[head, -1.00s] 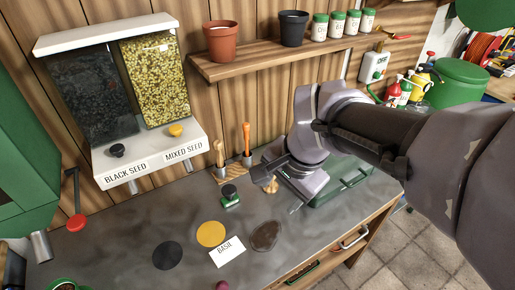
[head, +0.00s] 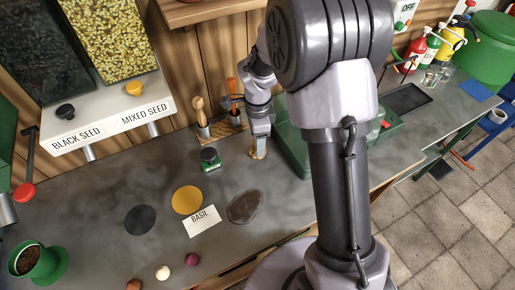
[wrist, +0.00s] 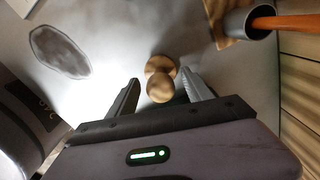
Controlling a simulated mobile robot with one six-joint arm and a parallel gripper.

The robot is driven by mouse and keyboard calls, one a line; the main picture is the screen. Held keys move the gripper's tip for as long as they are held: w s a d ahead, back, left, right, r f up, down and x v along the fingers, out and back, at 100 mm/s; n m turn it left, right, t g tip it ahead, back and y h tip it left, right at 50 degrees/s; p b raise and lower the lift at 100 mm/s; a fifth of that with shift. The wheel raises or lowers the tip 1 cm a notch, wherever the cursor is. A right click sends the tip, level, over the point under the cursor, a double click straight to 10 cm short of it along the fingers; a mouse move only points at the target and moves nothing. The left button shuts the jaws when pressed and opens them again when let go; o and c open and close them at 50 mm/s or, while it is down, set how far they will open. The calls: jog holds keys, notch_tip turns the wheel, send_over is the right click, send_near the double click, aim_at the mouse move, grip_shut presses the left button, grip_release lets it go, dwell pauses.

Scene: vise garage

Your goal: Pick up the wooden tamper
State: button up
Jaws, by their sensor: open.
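The wooden tamper (head: 258,150), a small turned piece with a round knob, stands on the grey bench in front of the tool holder. My gripper (head: 260,132) points down right above it in the head view and partly hides it. In the wrist view the tamper (wrist: 161,66) shows its round knob towards me. My open fingers (wrist: 159,88) lie on either side of the knob, with a gap on both sides. I cannot tell whether the fingertips reach below the knob.
A wooden holder (head: 216,132) with a wooden-handled tool and an orange-handled tool stands just left behind the tamper. A green stamp-like object (head: 210,160) is left of it. A green case (head: 290,148) lies close on the right. A dark patch (head: 245,207) and a BASIL card (head: 202,221) lie in front.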

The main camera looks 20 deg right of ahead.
notch_tip(320, 180, down, 2)
jog(key=shift+r, duration=0.15)
grip_shut()
notch_tip(320, 180, up, 4)
jog(key=shift+f+p, duration=0.1)
jog(key=shift+p, duration=0.9)
jog(key=s+a, duration=0.2)
jog(key=s, duration=0.5)
jog(key=s+a+r+p, duration=0.1)
jog(key=s+a, duration=0.2)
jog(key=s, duration=0.5)
jog(key=shift+s+p, duration=0.15)
jog(key=shift+p, duration=0.15)
jog(key=shift+r, duration=0.1)
